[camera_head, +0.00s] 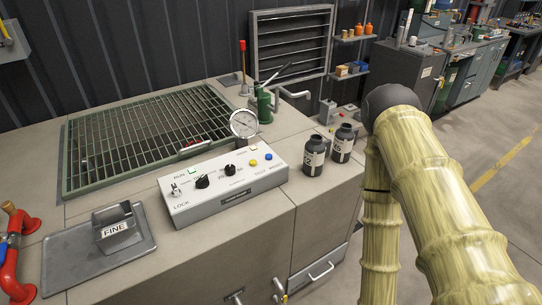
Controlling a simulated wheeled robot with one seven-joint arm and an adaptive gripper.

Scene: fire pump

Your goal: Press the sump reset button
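A light grey control box (222,188) sits on the counter in the middle of the head view. Its sloped top carries a key switch (175,190) by the word LOCK, two black knobs, a yellow button (253,162) and a blue button (268,156). Small labels lie below these buttons; they are too small to read, so I cannot tell which is the sump reset. My arm, with a pale yellow-green ribbed surface, rises at the right, clear of the box in the picture. My gripper is not in view.
Two dark bottles (314,158) (343,143) stand right of the box. A round gauge (244,123) and green hand pump (264,104) stand behind it. A green grating (140,135) lies behind left. A metal plate (98,250) with a FINE-labelled block is at front left.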

